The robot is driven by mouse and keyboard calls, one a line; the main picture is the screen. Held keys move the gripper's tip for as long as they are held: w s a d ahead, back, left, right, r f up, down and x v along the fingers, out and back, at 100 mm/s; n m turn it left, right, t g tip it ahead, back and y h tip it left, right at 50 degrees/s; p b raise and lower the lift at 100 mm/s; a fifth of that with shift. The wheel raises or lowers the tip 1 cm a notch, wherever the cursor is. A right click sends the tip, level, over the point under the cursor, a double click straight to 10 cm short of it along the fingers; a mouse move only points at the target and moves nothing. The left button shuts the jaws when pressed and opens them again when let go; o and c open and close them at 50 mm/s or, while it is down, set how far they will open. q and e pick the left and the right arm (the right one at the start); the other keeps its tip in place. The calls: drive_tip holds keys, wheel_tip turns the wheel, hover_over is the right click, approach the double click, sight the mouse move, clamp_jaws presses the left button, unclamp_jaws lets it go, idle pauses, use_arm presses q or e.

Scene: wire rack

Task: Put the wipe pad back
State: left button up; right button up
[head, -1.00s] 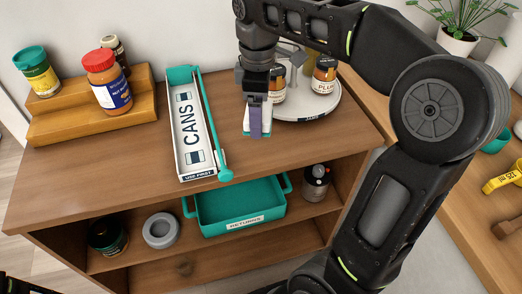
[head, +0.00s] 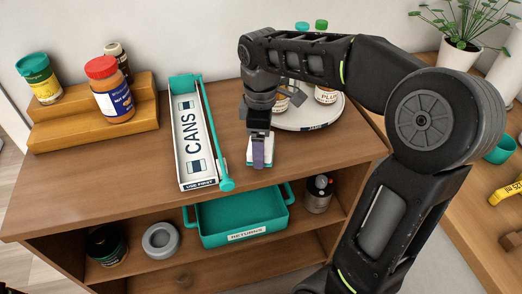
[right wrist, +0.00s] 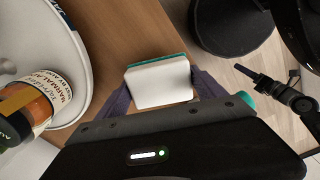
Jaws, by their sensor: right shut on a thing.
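The wipe pad (right wrist: 158,85) is a small white block with a teal layer along its far side in the right wrist view. It sits between the two purple fingers of my right gripper (right wrist: 155,92), which is shut on it. In the head view my right gripper (head: 259,156) points down near the front edge of the shelf top. Part of the white pad (head: 268,151) shows beside its fingers. I cannot tell whether the pad touches the wood. My left gripper is not in view.
The CANS tray (head: 185,176) lies left of the gripper. A round turntable (head: 322,122) with jars (head: 325,95) stands behind right. A teal RETURNS bin (head: 245,224) is on the shelf below. A wooden step (head: 60,132) holds jars at left.

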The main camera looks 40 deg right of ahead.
wheel_tip(320, 180, down, 3)
drive_tip(key=shift+r, duration=0.1)
drive_tip(key=shift+f, duration=0.2)
drive_tip(key=o, duration=1.3)
drive_tip(key=shift+r, duration=0.15)
